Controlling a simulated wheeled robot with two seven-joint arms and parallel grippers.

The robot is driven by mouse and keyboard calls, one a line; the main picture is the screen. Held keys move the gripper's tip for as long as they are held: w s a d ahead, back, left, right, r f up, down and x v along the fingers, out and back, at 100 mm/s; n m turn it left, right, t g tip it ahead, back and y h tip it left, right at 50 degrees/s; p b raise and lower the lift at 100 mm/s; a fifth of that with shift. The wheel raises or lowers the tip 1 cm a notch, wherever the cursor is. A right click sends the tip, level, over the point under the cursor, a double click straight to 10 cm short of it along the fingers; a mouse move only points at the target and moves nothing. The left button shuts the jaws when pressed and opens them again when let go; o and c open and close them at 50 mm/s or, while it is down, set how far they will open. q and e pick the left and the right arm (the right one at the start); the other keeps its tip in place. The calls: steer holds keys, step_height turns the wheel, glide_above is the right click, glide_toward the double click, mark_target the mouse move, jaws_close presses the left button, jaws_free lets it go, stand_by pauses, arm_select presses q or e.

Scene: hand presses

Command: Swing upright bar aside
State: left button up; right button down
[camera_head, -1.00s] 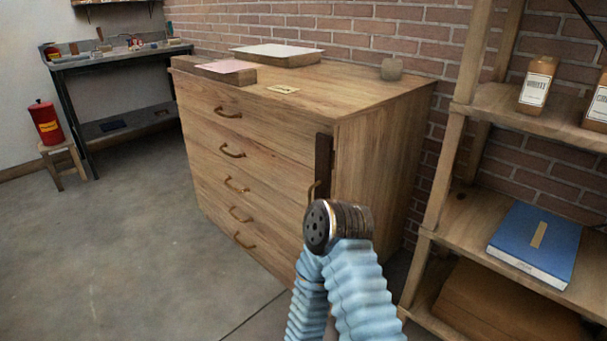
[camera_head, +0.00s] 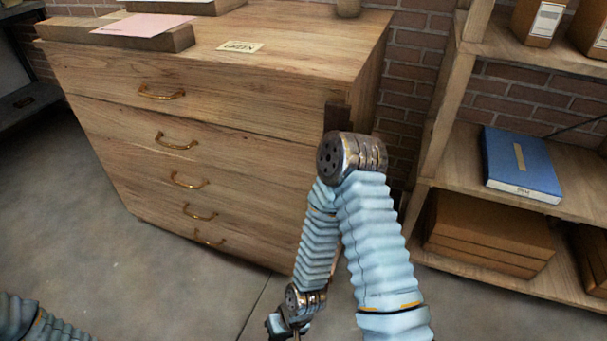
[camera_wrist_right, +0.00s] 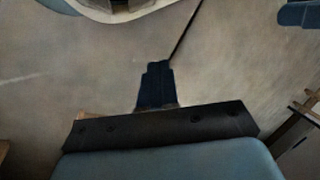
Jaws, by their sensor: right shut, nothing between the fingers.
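The upright bar (camera_head: 338,118) is a dark strip standing at the right front edge of the wooden drawer cabinet (camera_head: 240,85). Only its top shows in the head view; my right arm hides the rest. My right gripper (camera_head: 295,334) hangs low in front of the cabinet, apart from the visible part of the bar and partly cut off by the lower edge. In the right wrist view its dark fingers (camera_wrist_right: 156,85) are shut and empty over the grey floor. My left arm shows at the lower left of the head view, but its gripper is outside the picture.
Several drawers with brass handles (camera_head: 178,142) fill the cabinet front. A wooden shelf (camera_head: 440,140) with a blue binder (camera_head: 520,163) and cardboard boxes (camera_head: 487,232) stands close on the right. The floor (camera_head: 170,285) before the cabinet is clear.

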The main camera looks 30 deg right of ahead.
steer(key=w+d+r+g+h, duration=0.2)
steer(key=w+r, duration=0.2)
steer(key=w, duration=0.7)
steer(key=w+d+r+m+h, duration=0.35)
steer(key=w+r, duration=0.55)
steer(key=r, duration=0.3)
steer(key=d+r+m+h, duration=0.2)
steer(key=r+m, duration=0.2)
steer(key=r, duration=1)
steer(key=d+r+m+g+h, duration=0.1)
steer(key=d+r+m+h, duration=0.1)
steer(key=r, duration=1.2)
steer(key=shift+m+g+h, duration=0.3)
steer(key=shift+m+h, duration=0.45)
steer(key=shift+m, duration=0.3)
